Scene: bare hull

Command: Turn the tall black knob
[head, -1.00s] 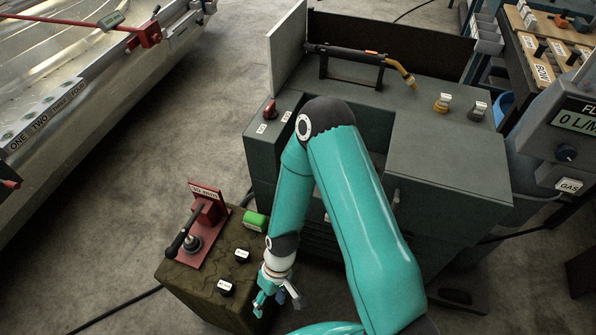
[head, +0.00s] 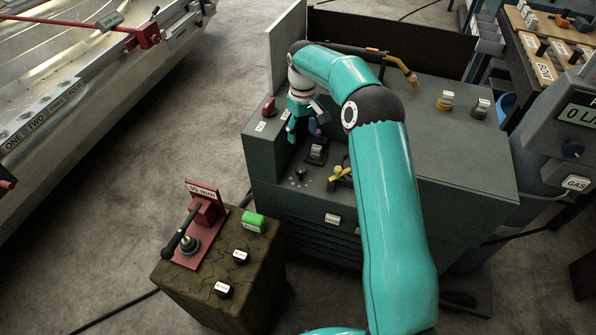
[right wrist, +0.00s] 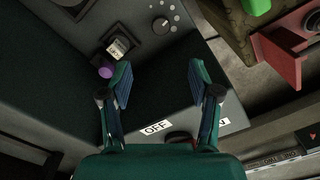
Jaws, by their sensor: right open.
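My right gripper (head: 304,129) is open and empty, above the left part of the machine's recessed panel. In the right wrist view its fingers (right wrist: 160,75) are spread with nothing between them. A round black knob (right wrist: 161,25) ringed by pale dots lies beyond the fingertips. A dark block with a pale labelled top (right wrist: 118,48) and a purple cylinder (right wrist: 105,72) are by the left finger. The labelled block (head: 316,150) also shows in the head view.
A red switch (head: 269,106) with OFF and ON labels is at the machine's left. A yellow-handled part (head: 339,173) sits on the panel. A torch (head: 400,68) lies at the back. The olive box (head: 262,275) carries a red lever stand (head: 205,208) and a green block (head: 253,221).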

